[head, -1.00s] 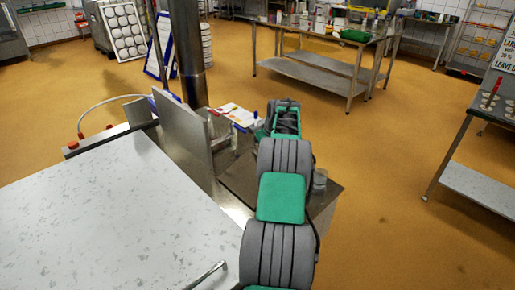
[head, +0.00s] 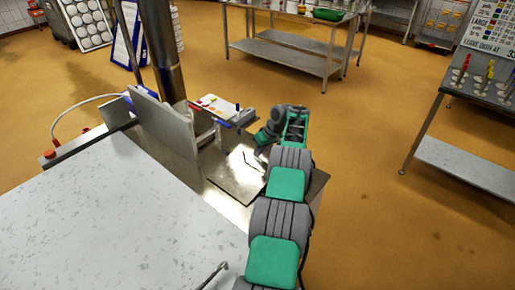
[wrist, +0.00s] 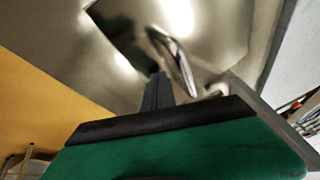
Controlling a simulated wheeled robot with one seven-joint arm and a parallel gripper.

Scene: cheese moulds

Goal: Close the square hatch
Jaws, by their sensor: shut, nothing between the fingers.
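The square hatch (head: 228,178) is a shiny steel plate with a dark outline, set in the steel worktop left of my arm. It looks flat or nearly flat; I cannot tell whether it sits flush. It fills the upper part of the wrist view (wrist: 215,25), with dark edges and bright reflections. A curved metal handle (wrist: 178,62) shows in front of it. My gripper (wrist: 156,78) is shut and empty, its fingertips close to the handle. I cannot tell whether they touch. In the head view the gripper is small at the hatch's right side, partly hidden by my wrist.
An upright grey panel (head: 165,122) stands left of the hatch, with a steel column (head: 163,50) behind it. A large pale speckled surface (head: 120,220) fills the lower left. Open floor lies to the right before a steel table (head: 465,165).

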